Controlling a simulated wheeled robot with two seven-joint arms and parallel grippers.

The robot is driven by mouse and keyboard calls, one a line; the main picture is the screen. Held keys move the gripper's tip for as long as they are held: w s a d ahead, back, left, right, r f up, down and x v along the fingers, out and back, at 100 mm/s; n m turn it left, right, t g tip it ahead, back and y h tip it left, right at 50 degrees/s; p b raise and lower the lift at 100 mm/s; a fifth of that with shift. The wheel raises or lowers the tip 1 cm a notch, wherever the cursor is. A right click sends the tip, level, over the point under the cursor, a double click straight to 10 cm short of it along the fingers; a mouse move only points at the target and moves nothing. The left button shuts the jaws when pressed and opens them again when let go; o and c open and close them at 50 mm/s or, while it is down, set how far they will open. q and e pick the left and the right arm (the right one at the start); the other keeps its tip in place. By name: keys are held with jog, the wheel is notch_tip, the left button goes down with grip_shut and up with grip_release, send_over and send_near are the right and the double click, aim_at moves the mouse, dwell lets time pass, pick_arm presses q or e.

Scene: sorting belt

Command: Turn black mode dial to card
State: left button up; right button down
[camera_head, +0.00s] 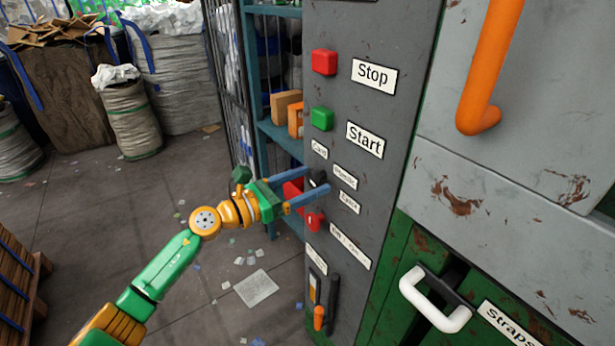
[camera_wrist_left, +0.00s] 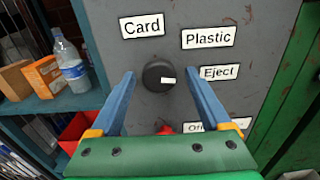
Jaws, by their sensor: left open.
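The black mode dial (camera_head: 318,177) is on the grey control panel (camera_head: 345,120). The Card label (camera_wrist_left: 142,26) is above and slightly left of the dial, and the Plastic label (camera_wrist_left: 208,38) is above right. My left gripper (camera_head: 317,181) is open, its blue fingers on either side of the dial; whether they touch it I cannot tell. My right gripper is not in view.
A red Stop button (camera_head: 324,62) and a green Start button (camera_head: 322,118) sit above the dial. A red knob (camera_head: 315,220) is just below it. A shelf (camera_wrist_left: 82,101) with a bottle and boxes stands left of the panel. Green doors stand to the right.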

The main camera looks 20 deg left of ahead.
pick_arm(q)
jog(key=shift+w, duration=0.1)
jog(key=shift+c, duration=0.9)
grip_shut()
